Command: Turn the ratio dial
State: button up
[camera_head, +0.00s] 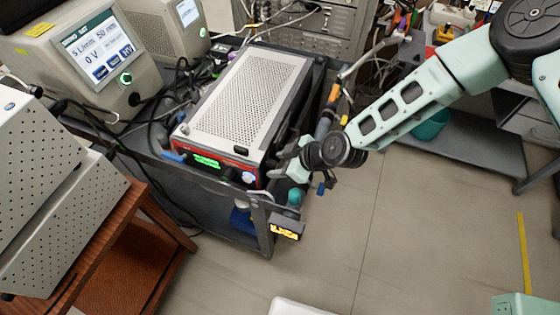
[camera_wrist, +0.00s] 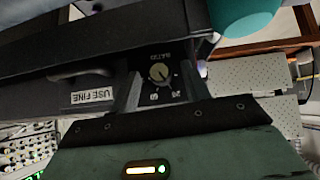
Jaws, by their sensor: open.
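The ratio dial (camera_wrist: 159,74) is a small pale round knob on a dark panel, with a RATIO label beside it. In the wrist view it shows between the two fingers of my gripper (camera_wrist: 162,80), one on each side with a gap to the knob. My gripper is open and empty. Whether the fingertips reach around the knob or stop short of it, I cannot tell. In the head view my gripper (camera_head: 289,160) is at the right front corner of the perforated instrument (camera_head: 246,98). I cannot make out the dial there.
A teal object (camera_wrist: 245,15) is close by at the upper right. A dark cart (camera_head: 180,172) carries the instrument, with cables around it. A small orange display (camera_head: 287,230) hangs below.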

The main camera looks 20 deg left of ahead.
jog(key=c, duration=1)
jog(key=shift+f+b, duration=0.15)
jog(key=shift+b, duration=0.4)
jog(key=shift+w+d+f+m+g+y+b, duration=0.1)
jog(key=shift+w+m+g+y+b, duration=0.2)
jog(key=shift+m+g+b, duration=1.6)
jog(key=shift+w+a+f+n+g+y+b, duration=0.2)
jog(key=shift+g+b, duration=0.85)
jog(key=shift+b, duration=2.3)
jog(key=shift+w+d+r+m+g+y+b, duration=0.1)
jog(key=shift+w+d+m+g+y+b, duration=0.25)
jog(key=shift+m+g+b, duration=1.55)
jog(key=shift+a+n+t+b, duration=0.15)
jog(key=shift+n+t+b, duration=0.3)
jog(key=shift+n+b, duration=0.45)
jog(key=shift+s, duration=0.1)
